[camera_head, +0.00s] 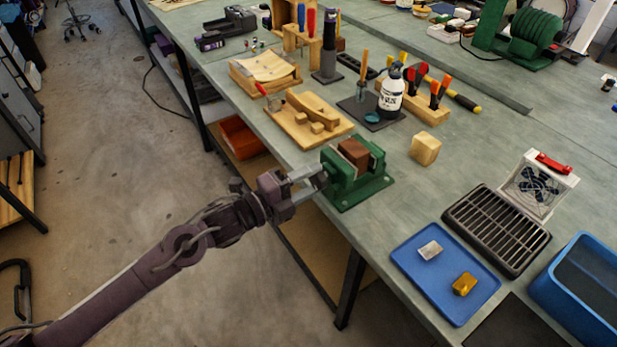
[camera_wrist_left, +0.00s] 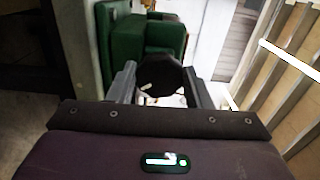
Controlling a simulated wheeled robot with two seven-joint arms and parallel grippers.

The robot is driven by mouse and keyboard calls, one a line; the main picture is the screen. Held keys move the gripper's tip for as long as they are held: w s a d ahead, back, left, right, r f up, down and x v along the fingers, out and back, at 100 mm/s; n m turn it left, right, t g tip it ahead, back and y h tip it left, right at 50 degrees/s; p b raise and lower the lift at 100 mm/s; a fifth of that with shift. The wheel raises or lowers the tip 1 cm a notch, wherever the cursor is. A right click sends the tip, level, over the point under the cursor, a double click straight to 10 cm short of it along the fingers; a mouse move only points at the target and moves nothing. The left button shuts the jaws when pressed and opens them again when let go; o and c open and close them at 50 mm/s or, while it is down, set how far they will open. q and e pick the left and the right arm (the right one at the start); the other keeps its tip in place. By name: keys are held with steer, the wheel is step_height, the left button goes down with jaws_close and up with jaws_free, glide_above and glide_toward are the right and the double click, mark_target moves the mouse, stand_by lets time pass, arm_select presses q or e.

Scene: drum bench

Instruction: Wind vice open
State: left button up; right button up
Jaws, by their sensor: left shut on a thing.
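The green vice (camera_head: 356,178) stands at the front edge of the bench with a brown wooden block (camera_head: 354,152) between its jaws. My left gripper (camera_head: 318,183) reaches in from the left at the vice's front end. In the left wrist view a round dark knob (camera_wrist_left: 162,80) with a pale mark sits between the two fingers of my left gripper (camera_wrist_left: 163,88), which is shut on it. The green vice body (camera_wrist_left: 140,42) shows behind the knob. In the head view the knob is mostly hidden by the gripper. My right gripper is not in view.
A blue tray (camera_head: 408,262) with two small metal blocks lies to the right, beside a dark grate (camera_head: 497,228). A loose wooden block (camera_head: 425,148) lies behind the vice. A wooden board (camera_head: 285,126) with pieces lies to the left. Floor is open before the bench.

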arm_select(q)
steer(key=n+p, duration=0.2)
steer(key=n, duration=0.4)
steer(key=shift+r+p, duration=0.1)
steer(key=shift+p, duration=0.2)
steer(key=n+p, duration=0.1)
steer(key=n, duration=0.2)
steer(key=shift+n+p, duration=0.35)
steer(key=shift+n, duration=0.05)
steer(key=shift+s+n+p, duration=0.1)
steer(key=shift+n+p, duration=0.6)
steer(key=shift+n, duration=0.8)
steer(key=o, duration=0.7)
steer(key=shift+d, duration=0.1)
steer(key=shift+o, duration=1.4)
steer(key=shift+d+f, duration=0.1)
steer(key=shift+f, duration=0.15)
